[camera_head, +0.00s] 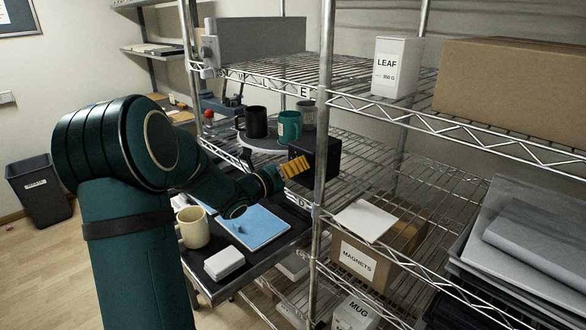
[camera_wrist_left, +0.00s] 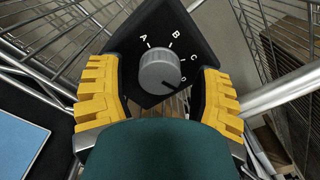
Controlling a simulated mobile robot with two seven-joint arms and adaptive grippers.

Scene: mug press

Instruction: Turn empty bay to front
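A black control box (camera_head: 318,158) with a dial face is on the rack beside a post. In the left wrist view its grey round knob (camera_wrist_left: 158,70) sits among the letters A, B, C and D, its dark mark pointing lower right, near D. My left gripper (camera_head: 294,167) has its yellow fingers toward the box. In the wrist view the fingers stand apart on either side of the knob, with gaps. A round grey turntable (camera_head: 262,146) carries a black mug (camera_head: 256,122), a teal mug (camera_head: 289,127) and a grey mug (camera_head: 306,113); its far side is partly hidden. My right gripper is out of view.
A metal rack post (camera_head: 325,110) stands close to the box and gripper. Below are a cream mug (camera_head: 194,227), a blue mat (camera_head: 252,229) and a white block (camera_head: 224,263) on a dark shelf. A magnets carton (camera_head: 358,262) sits lower right.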

